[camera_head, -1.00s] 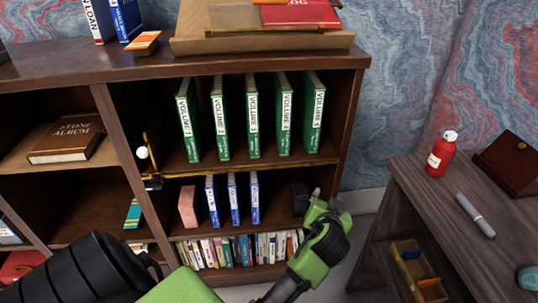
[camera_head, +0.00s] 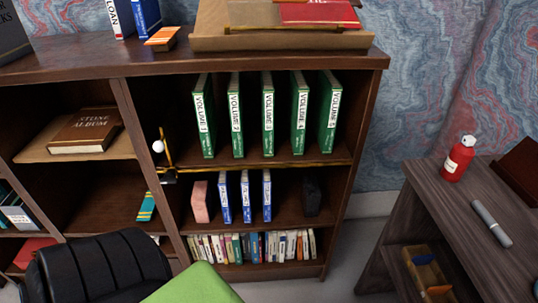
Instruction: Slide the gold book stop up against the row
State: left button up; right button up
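The gold book stop (camera_head: 166,147) stands upright at the left end of the upper shelf, close to the shelf's left wall. A white round knob (camera_head: 158,146) shows at its side. A gold rail (camera_head: 265,165) runs along the front edge of that shelf. The row is several green volumes, from Volume 1 (camera_head: 204,120) at the left to Volume 5 (camera_head: 328,115) at the right. They stand upright with gaps between them. A clear gap separates the stop from Volume 1. Neither of my grippers is in view.
Below stand a pink block (camera_head: 200,201), blue books (camera_head: 245,197) and a dark block (camera_head: 311,197). The Stone Album (camera_head: 85,132) lies in the left compartment. A side desk (camera_head: 440,215) at the right holds a red bottle (camera_head: 458,158) and a grey pen (camera_head: 491,223).

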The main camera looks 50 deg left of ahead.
aim_at(170, 131)
jog(key=u, duration=2.2)
jog(key=k+l+z, duration=0.1)
jog(key=l, duration=0.45)
